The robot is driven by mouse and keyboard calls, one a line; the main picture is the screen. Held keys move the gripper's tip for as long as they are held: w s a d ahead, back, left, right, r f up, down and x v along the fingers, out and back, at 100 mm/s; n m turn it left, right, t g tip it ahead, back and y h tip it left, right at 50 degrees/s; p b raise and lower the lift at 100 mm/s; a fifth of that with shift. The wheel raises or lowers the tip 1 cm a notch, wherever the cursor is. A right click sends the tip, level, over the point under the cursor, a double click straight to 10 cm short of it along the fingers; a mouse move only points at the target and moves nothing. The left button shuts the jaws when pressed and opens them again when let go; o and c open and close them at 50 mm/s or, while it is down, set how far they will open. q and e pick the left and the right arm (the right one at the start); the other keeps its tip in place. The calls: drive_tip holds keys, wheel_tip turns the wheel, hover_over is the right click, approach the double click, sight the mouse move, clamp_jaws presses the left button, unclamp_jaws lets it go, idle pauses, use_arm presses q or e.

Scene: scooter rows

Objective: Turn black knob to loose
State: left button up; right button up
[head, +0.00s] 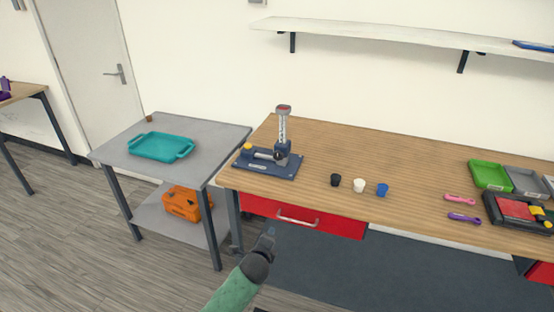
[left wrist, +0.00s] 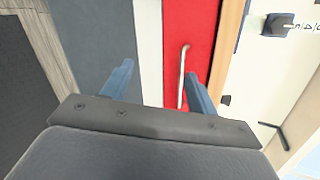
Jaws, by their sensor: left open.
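A dark blue fixture (head: 266,165) with an upright post stands at the left end of the wooden workbench. A small round black knob (head: 280,157) shows at the foot of its post; its setting is too small to read. A separate black cap-like piece (head: 336,180) stands on the bench to the right. My left gripper (head: 268,236) is in front of the bench, below the fixture and apart from it. In the left wrist view its two blue fingers (left wrist: 158,72) are spread with nothing held. My right gripper is not in view.
A red drawer (head: 300,215) with a metal handle (left wrist: 183,75) is under the bench. White (head: 359,185) and blue (head: 382,190) pieces stand on top. Trays and tools lie at right. A grey side table (head: 115,152) holds a teal tray (head: 162,147); an orange box (head: 187,203) is below.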

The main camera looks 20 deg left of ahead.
use_arm(q)
drive_tip(key=w+a+r+m+t+p, duration=0.2)
drive_tip(key=w+a+r+m+t, duration=0.1)
drive_tip(key=w+r+m, duration=0.45)
drive_tip(key=m+t+h+p, duration=0.2)
drive_tip(key=m+t, duration=0.1)
drive_tip(key=m, duration=0.3)
approach(277, 157)
drive_tip(key=shift+w+a+r, duration=0.15)
drive_tip(key=shift+w, duration=0.1)
drive_tip(key=shift+w+r+m, duration=0.15)
drive_tip(key=shift+w+m, duration=0.1)
drive_tip(key=shift+w, duration=0.05)
drive_tip(key=w+p, duration=0.1)
drive_tip(key=w, duration=0.1)
drive_tip(key=w+p, duration=0.1)
drive_tip(key=w, duration=0.2)
drive_tip(key=shift+w+d, duration=0.2)
drive_tip(key=shift+w, duration=0.1)
drive_tip(key=shift+w+p, duration=0.5)
drive_tip(key=shift+w, duration=0.35)
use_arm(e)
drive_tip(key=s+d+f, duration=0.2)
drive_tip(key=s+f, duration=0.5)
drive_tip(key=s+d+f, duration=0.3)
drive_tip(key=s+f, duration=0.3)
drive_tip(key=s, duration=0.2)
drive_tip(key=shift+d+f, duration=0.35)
use_arm(q)
drive_tip(key=c, duration=1)
